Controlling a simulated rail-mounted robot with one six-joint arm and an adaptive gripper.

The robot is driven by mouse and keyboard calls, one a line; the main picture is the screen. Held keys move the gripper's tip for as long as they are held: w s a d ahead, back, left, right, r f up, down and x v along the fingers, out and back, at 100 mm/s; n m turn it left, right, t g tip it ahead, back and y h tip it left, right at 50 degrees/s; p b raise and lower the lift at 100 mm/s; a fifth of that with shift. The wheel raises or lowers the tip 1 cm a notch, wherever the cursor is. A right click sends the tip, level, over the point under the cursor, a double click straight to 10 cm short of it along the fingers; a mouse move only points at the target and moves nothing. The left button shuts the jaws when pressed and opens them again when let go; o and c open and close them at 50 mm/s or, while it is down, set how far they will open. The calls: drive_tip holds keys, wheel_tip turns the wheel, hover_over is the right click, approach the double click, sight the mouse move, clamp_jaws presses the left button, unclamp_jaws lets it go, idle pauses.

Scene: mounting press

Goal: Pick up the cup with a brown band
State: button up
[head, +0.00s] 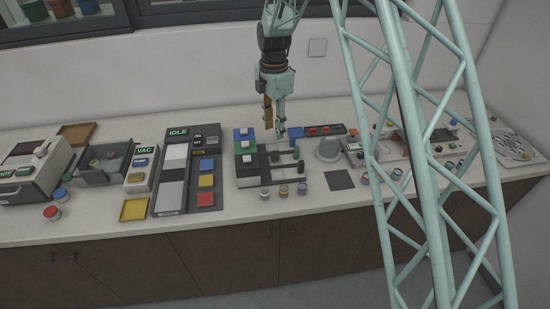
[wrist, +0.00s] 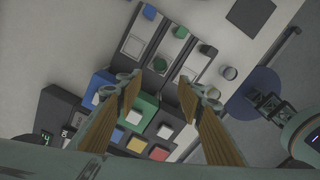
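Three small cups stand in a row on the counter in front of the black-and-white slider unit in the head view: a left cup (head: 265,193), a middle cup (head: 283,191) and a right cup (head: 302,188). The bands are too small to tell surely which is brown; the middle one looks the most brownish. My gripper (head: 274,122) points down above the back of the slider unit, behind and above these cups. In the wrist view my gripper (wrist: 158,89) is open, its fingers wide apart and nothing between them.
The slider unit (wrist: 165,45) and a green block with a white button (wrist: 143,105) lie below the fingers. Other cups include a red-topped one (head: 52,213) at far left and one (head: 397,174) at right. A dark square mat (head: 339,180) lies right of the row.

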drive_tip(key=shift+f, duration=0.15)
hover_over(274, 154)
drive_tip(key=s, duration=0.2)
drive_tip(key=shift+w+f, duration=0.15)
drive_tip(key=shift+f, duration=1.95)
drive_tip(key=shift+w+f, duration=0.1)
drive_tip(key=shift+f, duration=1.95)
drive_tip(key=shift+f, duration=2.6)
drive_tip(key=c, duration=0.8)
